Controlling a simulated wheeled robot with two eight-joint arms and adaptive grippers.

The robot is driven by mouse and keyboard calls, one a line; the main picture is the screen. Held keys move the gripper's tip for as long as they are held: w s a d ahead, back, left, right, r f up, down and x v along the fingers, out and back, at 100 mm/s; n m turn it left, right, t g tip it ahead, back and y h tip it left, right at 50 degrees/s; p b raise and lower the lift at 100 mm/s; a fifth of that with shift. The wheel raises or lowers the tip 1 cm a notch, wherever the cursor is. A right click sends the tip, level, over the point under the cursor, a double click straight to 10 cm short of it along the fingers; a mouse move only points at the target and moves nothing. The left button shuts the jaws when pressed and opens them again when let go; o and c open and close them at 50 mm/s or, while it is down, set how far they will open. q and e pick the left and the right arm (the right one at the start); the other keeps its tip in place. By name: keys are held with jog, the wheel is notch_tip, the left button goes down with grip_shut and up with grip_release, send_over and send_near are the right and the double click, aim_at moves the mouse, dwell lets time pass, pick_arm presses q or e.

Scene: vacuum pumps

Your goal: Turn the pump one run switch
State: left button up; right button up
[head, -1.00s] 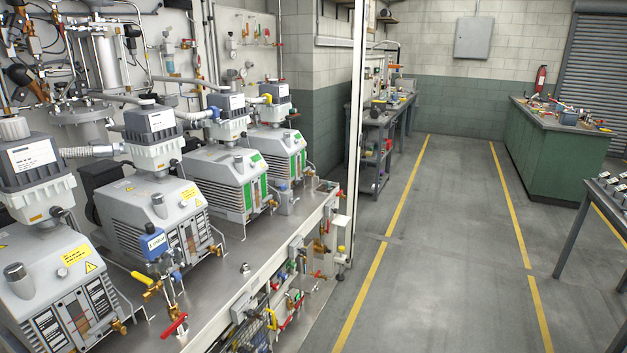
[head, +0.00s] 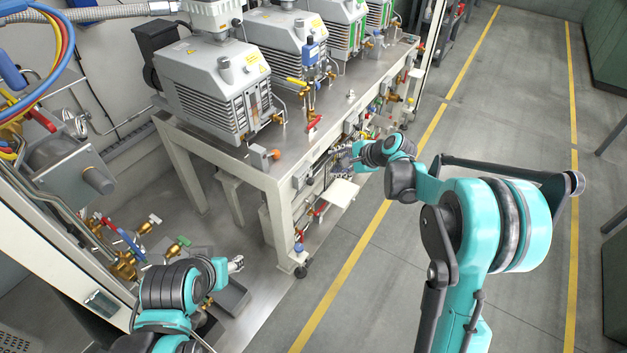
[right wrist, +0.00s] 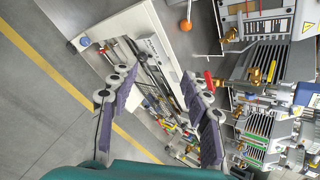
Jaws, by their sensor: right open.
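The orange knob (right wrist: 185,25) also shows at the top of the right wrist view. My right gripper (head: 345,160) is right of the knob, beside the bench front, apart from it. In the right wrist view my right gripper (right wrist: 160,78) is open and empty. My left gripper (head: 236,264) is low at left; its jaws are too small to judge.
The steel bench (head: 330,125) carries a row of pumps and a red-handled valve (head: 314,122) near its front edge. A white panel (head: 341,192) sticks out below the bench front. Hoses and brass valves crowd the left.

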jog(key=w+f+m+y, duration=0.2)
jog(key=w+f+m, duration=0.3)
jog(key=w+f, duration=0.4)
jog(key=m+t+y, duration=0.1)
jog(key=m+y, duration=0.1)
jog(key=m, duration=0.2)
send_near(313, 181)
jog(key=a, duration=0.1)
jog(key=shift+m, duration=0.3)
jog(key=b+x, duration=0.1)
jog(key=x, duration=0.7)
jog(key=shift+d+f+b, duration=0.15)
jog(key=shift+d+b, duration=0.05)
jog(key=shift+b, duration=0.15)
jog(key=shift+w+a, duration=0.35)
grip_shut()
